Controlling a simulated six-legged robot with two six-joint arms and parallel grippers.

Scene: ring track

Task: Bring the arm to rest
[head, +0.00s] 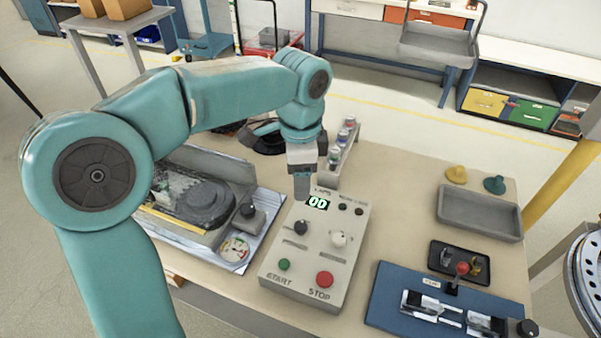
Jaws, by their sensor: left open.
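My left arm (232,88) comes in from the left, bends over the table and points down. Its gripper (302,186) hangs above the back edge of a grey control box (318,250), near the small display. The gripper is open and I see nothing held in it. Whether the fingertips touch the box I cannot tell. The display reads what looks like "00". The box has a black knob, a white knob, a green START button (285,265) and a red STOP button (325,279). My right gripper is not in view.
Left of the box is a grey machine (205,195) with a round dark disc. A rack of small jars (343,150) stands behind the gripper. At right are an empty grey tray (480,214), a black tray (459,260) and a blue fixture (400,280). Bare tabletop (395,190) lies between.

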